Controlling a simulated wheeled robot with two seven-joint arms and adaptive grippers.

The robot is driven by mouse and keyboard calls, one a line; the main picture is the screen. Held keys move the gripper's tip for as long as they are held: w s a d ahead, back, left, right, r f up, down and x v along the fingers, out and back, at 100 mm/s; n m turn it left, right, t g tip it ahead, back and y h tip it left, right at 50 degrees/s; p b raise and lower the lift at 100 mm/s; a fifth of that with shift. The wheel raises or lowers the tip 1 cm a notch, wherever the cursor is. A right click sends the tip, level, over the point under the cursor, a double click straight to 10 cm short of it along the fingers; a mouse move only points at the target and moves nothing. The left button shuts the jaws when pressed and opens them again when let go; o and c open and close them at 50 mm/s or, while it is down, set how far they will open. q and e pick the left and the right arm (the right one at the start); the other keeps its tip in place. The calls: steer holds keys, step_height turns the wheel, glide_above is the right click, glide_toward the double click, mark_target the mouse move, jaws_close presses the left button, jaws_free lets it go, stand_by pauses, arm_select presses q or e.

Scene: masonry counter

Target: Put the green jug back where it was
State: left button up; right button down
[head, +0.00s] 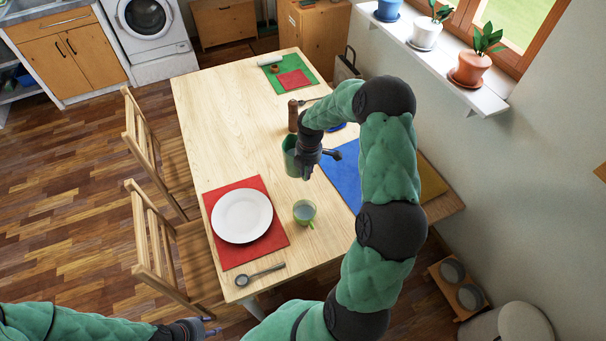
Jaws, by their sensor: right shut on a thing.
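The green jug (289,156) is near the middle of the wooden table, partly hidden by my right gripper. My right gripper (306,168) reaches over from the right and is shut on the jug at its right side. The jug looks upright; I cannot tell whether its base touches the table. My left gripper (212,325) is low at the bottom edge, off the table's near end, open and empty.
The wooden table (215,95) is bare at its far left. Near the jug are a brown mill (293,116), a blue mat (346,176) and a green cup (304,212).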

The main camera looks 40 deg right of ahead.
steer(key=w+d+f, duration=0.1)
steer(key=f, duration=0.1)
steer(key=w+f, duration=0.1)
steer(key=w, duration=0.1)
steer(key=w+d+f, duration=0.1)
steer(key=f, duration=0.1)
steer(key=shift+w+d+f, duration=0.2)
steer(key=shift+d+f, duration=0.1)
steer(key=shift+w+f+b, duration=0.15)
steer(key=shift+f+b, duration=0.2)
steer(key=shift+f, duration=1.4)
steer(key=c, duration=1.2)
jaws_free()
